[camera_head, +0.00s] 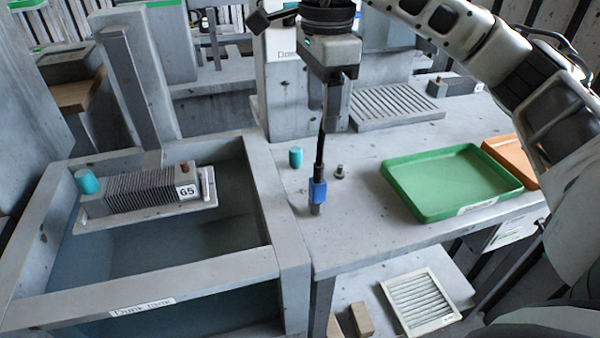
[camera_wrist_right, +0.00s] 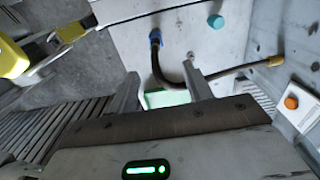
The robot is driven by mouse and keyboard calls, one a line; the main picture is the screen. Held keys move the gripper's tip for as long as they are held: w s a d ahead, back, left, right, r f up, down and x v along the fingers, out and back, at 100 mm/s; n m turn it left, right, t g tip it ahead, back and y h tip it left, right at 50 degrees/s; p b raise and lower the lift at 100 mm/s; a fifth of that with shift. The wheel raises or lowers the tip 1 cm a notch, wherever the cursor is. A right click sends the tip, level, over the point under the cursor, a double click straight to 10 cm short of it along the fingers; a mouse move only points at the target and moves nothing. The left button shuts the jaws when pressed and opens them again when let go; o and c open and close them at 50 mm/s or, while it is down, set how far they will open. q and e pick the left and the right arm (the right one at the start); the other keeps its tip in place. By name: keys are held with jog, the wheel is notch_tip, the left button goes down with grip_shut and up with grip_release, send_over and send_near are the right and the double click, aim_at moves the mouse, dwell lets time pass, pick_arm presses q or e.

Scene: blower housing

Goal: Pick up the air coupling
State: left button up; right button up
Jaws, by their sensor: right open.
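A blue fitting with a grey lower end, which looks like the air coupling (camera_head: 318,192), is near the table's front edge, at the foot of a dark hose (camera_head: 321,150). In the right wrist view the blue fitting (camera_wrist_right: 155,38) is beyond the fingers, and the hose (camera_wrist_right: 165,76) curves from it. A brass-coloured end (camera_wrist_right: 277,61) shows at the right. My right gripper (camera_head: 336,122) points down above the blue fitting, apart from it. Its fingers (camera_wrist_right: 162,92) are open, with the hose passing across beyond them. Whether they touch the hose is unclear. My left gripper is not in view.
A green tray (camera_head: 453,183) and an orange tray (camera_head: 511,159) are to the right. A teal cylinder (camera_head: 295,157) and a small dark fitting (camera_head: 340,172) stand near the blue fitting. The dunk tank (camera_head: 195,264) is at left, with a finned block (camera_head: 140,192) above its basin.

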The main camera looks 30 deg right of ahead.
aim_at(320, 162)
jog(key=f, duration=0.2)
jog(key=f+b, duration=0.1)
jog(key=f, duration=0.1)
jog(key=f+b, duration=0.1)
jog(key=f, duration=0.2)
jog(key=shift+s, duration=0.25)
notch_tip(320, 162, down, 2)
jog(key=shift+f+b, duration=0.25)
jog(key=shift+b, duration=0.05)
jog(key=shift+f, duration=0.8)
jog(key=f, duration=0.3)
jog(key=shift+s+a+f+p, duration=0.15)
jog(key=shift+a+f+p, duration=0.1)
jog(key=shift+f+p, duration=0.1)
jog(key=shift+f, duration=0.45)
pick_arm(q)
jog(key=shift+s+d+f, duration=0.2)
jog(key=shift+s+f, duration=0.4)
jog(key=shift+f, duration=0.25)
pick_arm(e)
grip_shut()
